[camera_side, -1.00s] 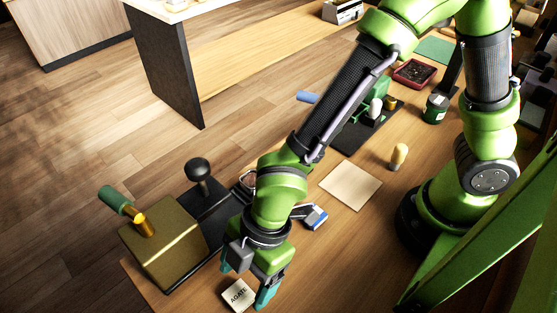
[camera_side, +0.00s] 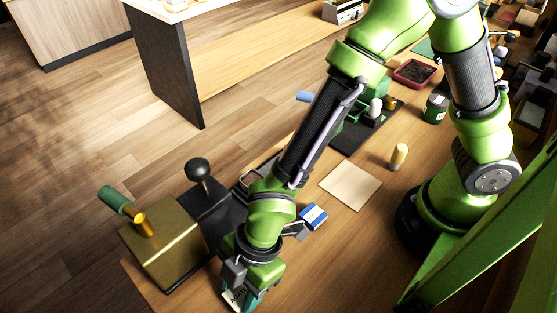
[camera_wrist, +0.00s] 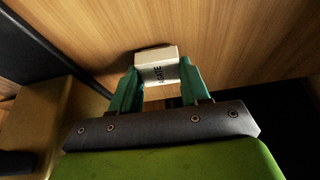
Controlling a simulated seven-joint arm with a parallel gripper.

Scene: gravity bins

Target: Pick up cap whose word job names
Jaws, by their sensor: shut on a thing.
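A white cap (camera_wrist: 158,65) with the dark word "AGATE" on it sits between the teal fingers of my gripper (camera_wrist: 160,78) in the wrist view. The fingers press on its two opposite sides, so my gripper is shut on it. In the side view the white cap (camera_side: 233,298) is partly hidden by my gripper (camera_side: 243,294) near the bottom edge of the picture. It looks tilted there. I cannot tell whether it touches the table or hangs just above it.
A brass-coloured block (camera_side: 165,250) with a green-handled part stands left of my gripper, beside a black base with a ball knob (camera_side: 197,169). A blue-and-white box (camera_side: 313,216) lies close behind. A beige square (camera_side: 350,185) and a small yellow-topped peg (camera_side: 398,156) are farther back.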

